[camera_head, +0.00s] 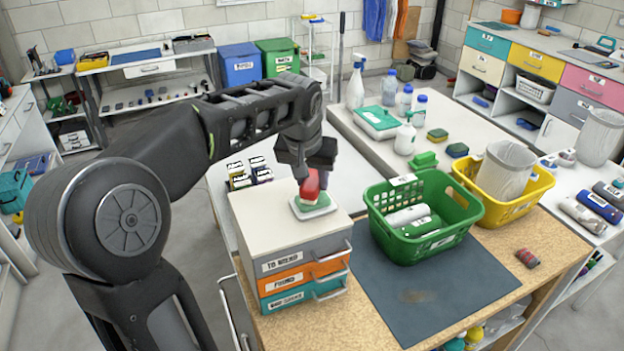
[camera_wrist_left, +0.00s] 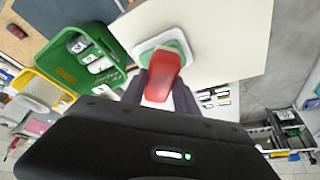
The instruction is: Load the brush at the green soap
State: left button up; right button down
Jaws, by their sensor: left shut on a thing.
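My left gripper (camera_head: 313,170) is shut on a red brush (camera_head: 310,186), above the top of the small drawer unit. Below the brush, the green soap (camera_head: 303,203) lies in a white dish (camera_head: 318,213) on that top. The brush's lower end overlaps the soap in the head view; its bristles are hidden, so I cannot tell whether they touch it. In the left wrist view, the red brush (camera_wrist_left: 163,76) reaches toward the soap, a green edge beside the white dish (camera_wrist_left: 147,48). My right gripper is not in view.
The drawer unit (camera_head: 286,226) has grey and orange drawers with labels. A yellow basket (camera_head: 503,212) holds a bin. The drawer unit's top is otherwise clear.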

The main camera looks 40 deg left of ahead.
aim_at(312, 180)
pick_arm(q)
jog(key=shift+r+p, duration=1.7)
jog(key=shift+r, duration=0.95)
